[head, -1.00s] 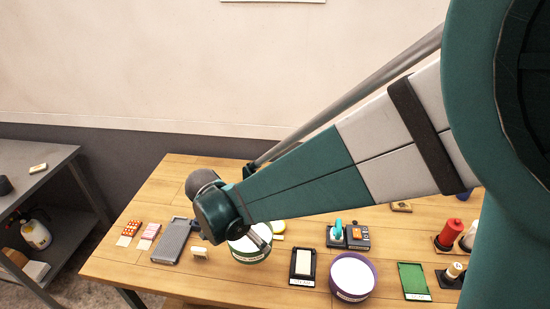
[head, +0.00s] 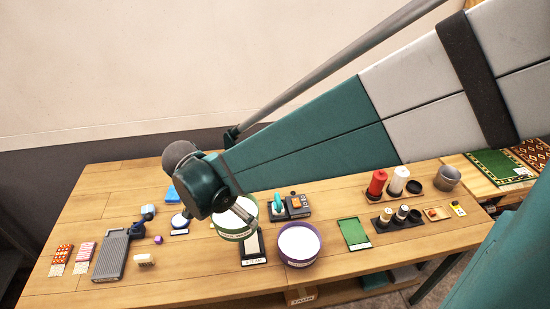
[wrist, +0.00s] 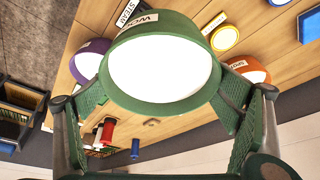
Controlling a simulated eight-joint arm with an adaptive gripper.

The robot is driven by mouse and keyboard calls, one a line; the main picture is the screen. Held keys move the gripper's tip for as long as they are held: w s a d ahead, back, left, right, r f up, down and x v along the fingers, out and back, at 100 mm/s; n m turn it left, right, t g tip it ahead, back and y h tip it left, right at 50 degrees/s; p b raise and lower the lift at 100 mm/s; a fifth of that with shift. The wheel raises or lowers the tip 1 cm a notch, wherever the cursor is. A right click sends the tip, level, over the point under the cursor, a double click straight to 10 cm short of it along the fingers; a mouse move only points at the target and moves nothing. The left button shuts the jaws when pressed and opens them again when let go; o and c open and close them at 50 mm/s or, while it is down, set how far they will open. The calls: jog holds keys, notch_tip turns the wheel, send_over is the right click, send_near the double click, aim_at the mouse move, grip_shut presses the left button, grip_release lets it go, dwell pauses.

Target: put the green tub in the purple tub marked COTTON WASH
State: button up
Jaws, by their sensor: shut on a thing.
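The green tub (head: 237,234), with a pale label and a white inside, is held in my gripper (head: 243,212). In the wrist view the green tub (wrist: 160,95) fills the middle, with the fingers of my gripper (wrist: 160,103) shut on its two sides. In the head view it hangs just left of the purple tub, over part of a black tray. The purple tub (head: 299,262) stands on the table, white inside, its label too small to read. It also shows in the wrist view (wrist: 88,52), partly behind the green tub.
The black tray (head: 254,262) lies left of the purple tub. A green tray (head: 354,234) lies to its right, and a device (head: 297,207) stands behind it. Spools (head: 377,184) stand farther right. A grey tray (head: 111,256) and cards lie left. An orange tub (wrist: 250,66) shows in the wrist view.

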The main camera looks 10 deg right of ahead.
jog(key=s+d+r+m, duration=0.1)
jog(key=s+d+r, duration=0.1)
jog(key=d, duration=0.8)
jog(key=s+d+r+m+g, duration=0.1)
jog(key=s+d+r+m, duration=0.1)
jog(key=d, duration=0.8)
jog(key=shift+s+r+h, duration=0.3)
jog(key=shift+s+h, duration=0.1)
jog(key=shift+s, duration=0.2)
jog(key=shift+f, duration=0.15)
jog(key=shift+f+b, duration=0.5)
jog(key=shift+f, duration=2.3)
jog(key=shift+f+b, duration=0.35)
jog(key=shift+f, duration=1.7)
jog(key=shift+f+b, duration=0.55)
jog(key=shift+f, duration=0.05)
